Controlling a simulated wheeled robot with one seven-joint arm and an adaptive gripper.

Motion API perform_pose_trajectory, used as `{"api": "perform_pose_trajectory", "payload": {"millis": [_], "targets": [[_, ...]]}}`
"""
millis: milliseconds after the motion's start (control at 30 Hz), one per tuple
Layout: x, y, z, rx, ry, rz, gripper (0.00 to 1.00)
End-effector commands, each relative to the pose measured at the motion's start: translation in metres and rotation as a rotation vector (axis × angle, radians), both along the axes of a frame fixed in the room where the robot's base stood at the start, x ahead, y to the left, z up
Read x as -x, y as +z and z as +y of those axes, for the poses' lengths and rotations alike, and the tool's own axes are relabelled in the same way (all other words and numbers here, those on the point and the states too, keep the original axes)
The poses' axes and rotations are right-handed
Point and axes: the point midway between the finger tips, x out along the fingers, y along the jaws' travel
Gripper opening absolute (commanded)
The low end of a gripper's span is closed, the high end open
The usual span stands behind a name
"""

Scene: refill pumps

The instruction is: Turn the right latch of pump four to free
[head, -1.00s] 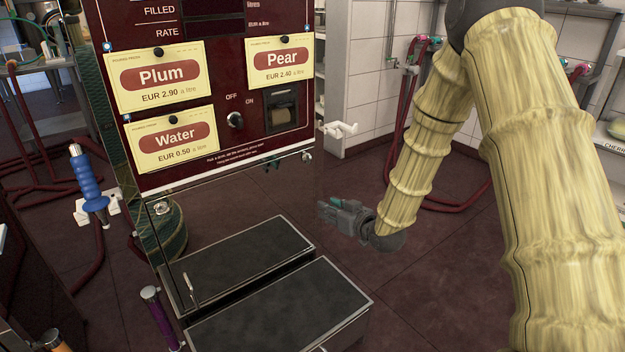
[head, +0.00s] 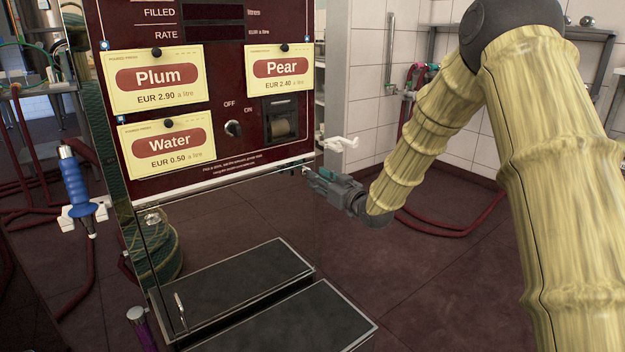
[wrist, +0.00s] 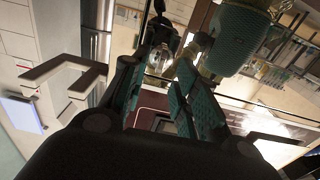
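The dark red pump cabinet (head: 235,80) carries Plum, Pear and Water cards; no pump number is readable. A small metal fitting, apparently the right latch (head: 306,171), is at its lower right edge, partly hidden by my fingertips. My gripper (head: 321,178) is beside that corner, pointing left. In the wrist view its teal fingers (wrist: 168,72) are apart, with a shiny metal piece (wrist: 160,58) near or between the tips. I cannot tell whether they touch it. Another metal fitting (head: 152,218) is at the cabinet's lower left.
A white two-pronged holder (head: 340,143) juts from the cabinet's right side, close above my gripper; its prongs (wrist: 65,75) show at left in the wrist view. Dark flat-topped steps (head: 235,285) stand below. A blue nozzle (head: 77,185) hangs at left.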

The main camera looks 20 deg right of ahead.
Motion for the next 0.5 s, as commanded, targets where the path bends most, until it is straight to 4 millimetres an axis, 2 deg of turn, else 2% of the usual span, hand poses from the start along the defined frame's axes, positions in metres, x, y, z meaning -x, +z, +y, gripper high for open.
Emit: {"api": "perform_pose_trajectory", "payload": {"millis": [200, 500], "targets": [[-0.026, -0.002, 0.010, 0.000, 0.001, -0.001, 0.29], [-0.037, 0.000, 0.014, -0.001, 0.000, 0.000, 0.29]]}}
